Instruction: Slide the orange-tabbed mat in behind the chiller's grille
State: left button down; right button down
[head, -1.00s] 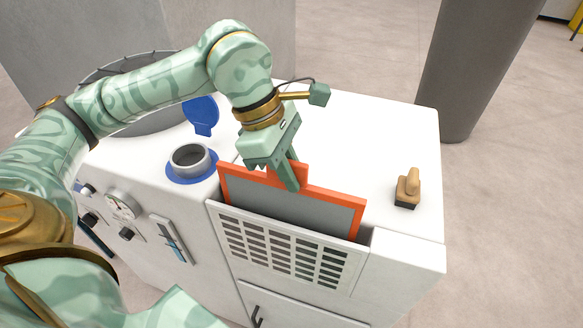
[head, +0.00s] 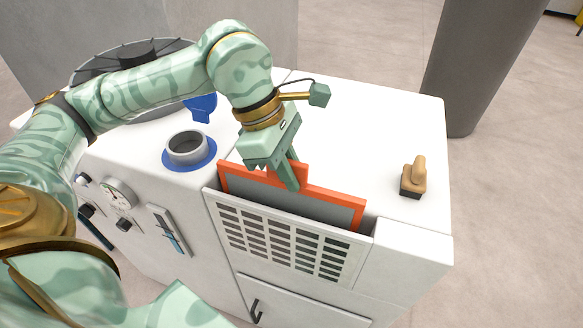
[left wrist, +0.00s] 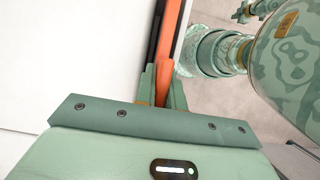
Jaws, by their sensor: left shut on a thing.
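The orange-tabbed mat (head: 338,211) is a grey panel with an orange rim. It stands upright behind the chiller's grille (head: 285,245), its lower part hidden in the slot and its upper part showing above the grille's top edge. My left gripper (head: 287,180) is shut on the orange tab at the mat's top, pointing down from above. In the left wrist view the orange tab (left wrist: 163,82) sits between the fingers, with the orange rim (left wrist: 170,30) beyond.
The chiller's white top (head: 365,130) is clear to the right except for a wooden-handled stamp (head: 414,178). A grey filler neck (head: 188,148) with a blue ring and a raised blue cap (head: 203,108) stands left of the mat. A gauge (head: 118,194) is on the front.

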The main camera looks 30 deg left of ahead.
pick_arm(q)
jog(key=c, duration=1.4)
grip_release()
jog(key=p+v, duration=0.3)
jog(key=v, duration=1.3)
jog(key=shift+a, duration=0.2)
